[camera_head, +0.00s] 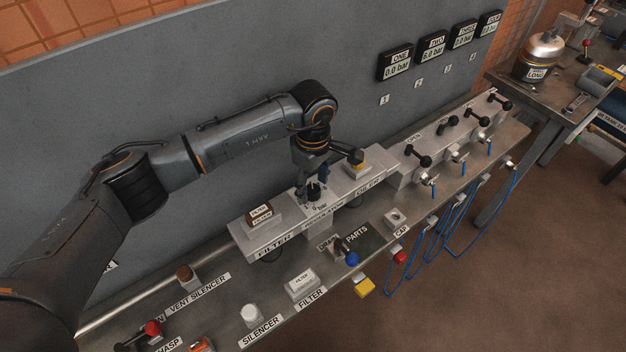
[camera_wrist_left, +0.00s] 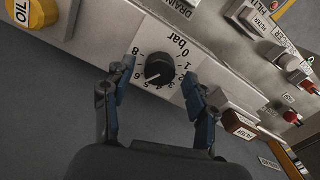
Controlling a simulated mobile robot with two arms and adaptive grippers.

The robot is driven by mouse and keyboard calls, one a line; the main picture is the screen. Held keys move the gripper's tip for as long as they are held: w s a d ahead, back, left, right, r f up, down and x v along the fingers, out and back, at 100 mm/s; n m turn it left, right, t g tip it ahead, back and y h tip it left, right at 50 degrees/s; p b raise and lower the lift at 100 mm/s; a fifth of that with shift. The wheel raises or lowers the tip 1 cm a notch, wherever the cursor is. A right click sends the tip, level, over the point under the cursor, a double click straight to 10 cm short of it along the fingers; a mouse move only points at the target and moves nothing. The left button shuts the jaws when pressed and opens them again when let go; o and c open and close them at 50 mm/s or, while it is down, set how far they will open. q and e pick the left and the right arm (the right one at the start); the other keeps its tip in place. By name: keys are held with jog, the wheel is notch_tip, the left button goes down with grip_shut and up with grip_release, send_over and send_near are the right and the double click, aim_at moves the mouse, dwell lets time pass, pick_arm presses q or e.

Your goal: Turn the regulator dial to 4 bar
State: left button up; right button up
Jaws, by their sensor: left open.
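The regulator dial (camera_wrist_left: 160,70) is a black round knob on the grey panel in the left wrist view, ringed by printed numbers, with 0 bar, 1 and 8 readable. A small light mark shows at its lower left edge; the exact setting is too small to read. My left gripper (camera_wrist_left: 158,74) is open, its two blue-tipped fingers on either side of the dial with gaps between. In the head view, my left gripper (camera_head: 312,182) points down over the regulator block (camera_head: 325,212), partly hiding the dial. My right gripper is not in view.
Gauge display ONE (camera_head: 397,66) reads 0.0 bar on the grey wall. Valves with black handles (camera_head: 420,155) and blue hoses (camera_head: 450,235) stand to the right. Labelled parts lie in front.

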pick_arm(q)
jog(key=shift+f, duration=0.35)
jog(key=c, duration=1.1)
jog(key=shift+f+n+b, duration=0.2)
jog(key=shift+n+b, duration=0.6)
jog(key=shift+b, duration=0.35)
jog(key=shift+c, duration=0.2)
jog(key=n+b, duration=0.6)
jog(key=shift+r+n+b, duration=0.2)
jog(key=shift+n+b, duration=1.55)
jog(key=shift+n, duration=0.35)
